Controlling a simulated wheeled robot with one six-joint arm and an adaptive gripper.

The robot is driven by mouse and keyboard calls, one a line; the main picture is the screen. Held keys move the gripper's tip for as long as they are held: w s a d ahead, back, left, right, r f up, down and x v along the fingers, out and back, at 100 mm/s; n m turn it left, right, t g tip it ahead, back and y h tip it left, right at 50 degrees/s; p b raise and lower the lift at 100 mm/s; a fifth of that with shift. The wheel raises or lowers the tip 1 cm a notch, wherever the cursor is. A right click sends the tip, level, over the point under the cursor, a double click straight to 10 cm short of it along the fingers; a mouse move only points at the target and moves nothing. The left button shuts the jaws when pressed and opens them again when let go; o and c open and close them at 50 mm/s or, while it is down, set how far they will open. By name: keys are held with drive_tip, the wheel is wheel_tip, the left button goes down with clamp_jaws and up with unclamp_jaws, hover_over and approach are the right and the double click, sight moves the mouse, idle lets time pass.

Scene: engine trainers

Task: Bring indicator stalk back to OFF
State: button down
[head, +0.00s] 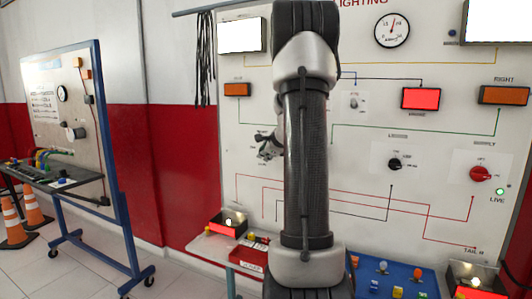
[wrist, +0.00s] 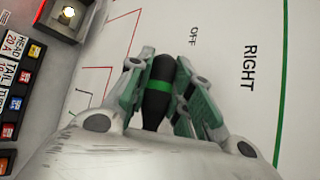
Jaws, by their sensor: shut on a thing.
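The indicator stalk (wrist: 158,98) is a black rounded lever with a green band, seen in the wrist view. My gripper (wrist: 160,70) is shut on it, with one finger on each side. In the wrist view, the printed word OFF (wrist: 194,37) is just right of the stalk's upper end, and RIGHT (wrist: 250,68) is further right. The stalk's pivot is not clearly visible. In the head view my gripper (head: 268,148) is at the white panel, partly behind my arm, and the stalk cannot be made out there.
The lighting panel (head: 350,150) carries a black knob (head: 395,163), a red knob (head: 480,174), a lit red lamp (head: 420,98) and an orange right lamp (head: 504,95). A red tray (head: 248,258) and a blue board (head: 395,280) sit below. Another trainer stand (head: 75,120) is at left.

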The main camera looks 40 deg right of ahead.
drive_tip(key=c, duration=1.5)
unclamp_jaws()
drive_tip(key=v, duration=1.2)
